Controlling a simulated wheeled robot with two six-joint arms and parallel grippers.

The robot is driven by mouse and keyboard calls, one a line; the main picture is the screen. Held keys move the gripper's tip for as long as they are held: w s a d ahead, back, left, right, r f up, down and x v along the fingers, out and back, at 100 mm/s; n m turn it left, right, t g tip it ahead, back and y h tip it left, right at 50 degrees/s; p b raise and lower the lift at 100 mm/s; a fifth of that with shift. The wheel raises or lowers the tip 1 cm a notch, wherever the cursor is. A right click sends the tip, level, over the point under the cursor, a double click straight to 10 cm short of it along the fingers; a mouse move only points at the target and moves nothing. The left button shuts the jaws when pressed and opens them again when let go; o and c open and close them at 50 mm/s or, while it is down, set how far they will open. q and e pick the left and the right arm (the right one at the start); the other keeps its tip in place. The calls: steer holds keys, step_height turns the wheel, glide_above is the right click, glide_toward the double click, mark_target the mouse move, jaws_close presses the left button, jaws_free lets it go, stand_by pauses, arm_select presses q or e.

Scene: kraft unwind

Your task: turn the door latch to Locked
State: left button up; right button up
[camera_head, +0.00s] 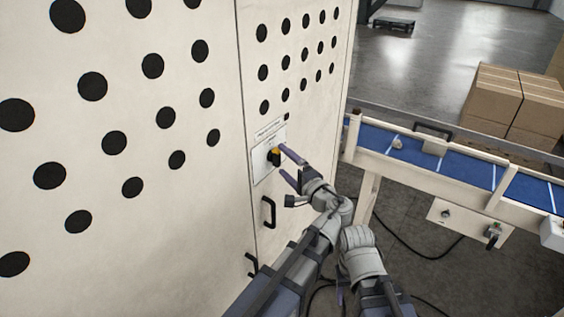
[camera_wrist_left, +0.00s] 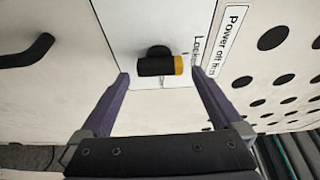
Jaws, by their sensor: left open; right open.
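The door latch (camera_head: 274,158) is a black handle with a yellow end, on a white plate (camera_head: 263,170) on the perforated cream door. In the left wrist view the latch (camera_wrist_left: 155,66) lies between the fingers, its yellow end to the right, toward partly hidden lettering beginning "Loc". In the head view the yellow end is up. My left gripper (camera_head: 291,168) is open, its fingers either side of the latch; I cannot tell whether they touch it. It also shows in the left wrist view (camera_wrist_left: 160,85). My right gripper (camera_head: 340,293) is low, mostly hidden by my arm links.
A black door handle (camera_head: 268,213) sits below the latch plate. A "Power off first" sign (camera_wrist_left: 228,40) is above the latch. A blue conveyor (camera_head: 470,168) with a pale frame runs right of the door. Cardboard boxes (camera_head: 513,105) stand behind it. Cables lie on the floor.

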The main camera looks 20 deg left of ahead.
arm_select(q)
steer(key=shift+s+d, duration=0.25)
steer(key=shift+d, duration=0.6)
steer(key=shift+s+d, duration=0.2)
steer(key=shift+d, duration=0.65)
arm_select(e)
steer(key=shift+w+a, duration=0.35)
steer(key=shift+w, duration=0.25)
arm_select(q)
steer(key=shift+a, duration=0.1)
steer(key=a, duration=0.2)
steer(key=w+a, duration=0.1)
steer(key=a, duration=0.1)
steer(key=shift+w, duration=0.15)
steer(key=shift+w+a, duration=0.15)
steer(key=shift+a, duration=0.3)
arm_select(e)
steer(key=shift+s+d, duration=0.2)
steer(key=shift+s, duration=0.25)
